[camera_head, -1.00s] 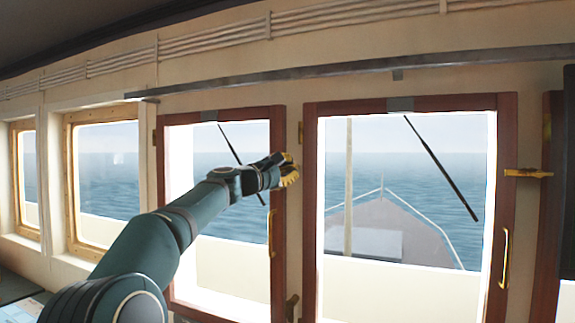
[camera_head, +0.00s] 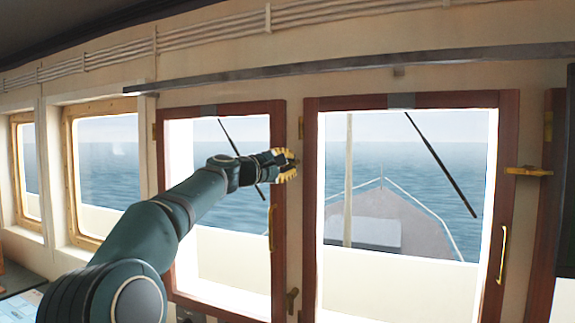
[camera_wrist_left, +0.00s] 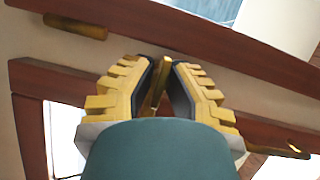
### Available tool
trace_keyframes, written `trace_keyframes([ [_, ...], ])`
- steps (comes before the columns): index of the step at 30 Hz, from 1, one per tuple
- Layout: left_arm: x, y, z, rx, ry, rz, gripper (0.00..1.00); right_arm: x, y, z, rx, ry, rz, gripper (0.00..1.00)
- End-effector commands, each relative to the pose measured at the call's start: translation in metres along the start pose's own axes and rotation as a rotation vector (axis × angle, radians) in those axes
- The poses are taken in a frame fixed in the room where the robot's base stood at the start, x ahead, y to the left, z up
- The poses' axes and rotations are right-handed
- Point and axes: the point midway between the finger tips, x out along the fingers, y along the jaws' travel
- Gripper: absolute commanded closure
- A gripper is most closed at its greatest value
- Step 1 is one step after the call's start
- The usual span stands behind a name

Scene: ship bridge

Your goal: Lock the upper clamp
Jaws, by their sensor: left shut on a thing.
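The upper clamp (camera_wrist_left: 156,88) shows in the left wrist view as a narrow brass piece between my left gripper's yellow fingers. My left gripper (camera_wrist_left: 162,75) is shut on it. In the head view my left gripper (camera_head: 287,166) is at the right edge of the left window's reddish-brown frame (camera_head: 279,120), beside the strip of wall between the two windows. There the fingers hide most of the clamp, and I cannot tell its exact angle. My right gripper is not in view.
A lower clamp (camera_head: 292,300) sits on the same wall strip, below. A brass handle (camera_head: 271,232) is on the left window frame. Another brass clamp (camera_head: 528,171) juts out beside the right window frame (camera_head: 508,140). A metal rail (camera_head: 350,68) runs above the windows.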

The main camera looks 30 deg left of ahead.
Motion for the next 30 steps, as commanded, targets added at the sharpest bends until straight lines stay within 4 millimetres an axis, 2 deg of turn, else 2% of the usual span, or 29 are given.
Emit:
trace_keyframes([
  [1,0.0,0.001,0.001,0.0,-0.001,0.003,0.76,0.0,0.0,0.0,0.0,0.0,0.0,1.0],
  [3,0.0,0.001,0.001,-0.001,-0.001,0.002,0.52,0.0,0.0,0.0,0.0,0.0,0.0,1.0],
  [12,0.0,0.001,0.0,-0.001,0.0,0.001,0.52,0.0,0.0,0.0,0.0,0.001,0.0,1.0],
  [17,-0.009,0.001,-0.001,-0.002,0.001,0.001,0.52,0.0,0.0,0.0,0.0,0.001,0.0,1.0],
  [22,-0.032,0.002,0.0,-0.002,0.001,0.002,0.52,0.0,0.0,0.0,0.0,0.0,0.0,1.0],
  [30,-0.086,0.001,0.0,-0.001,0.002,0.002,0.52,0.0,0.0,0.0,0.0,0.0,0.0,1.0],
])
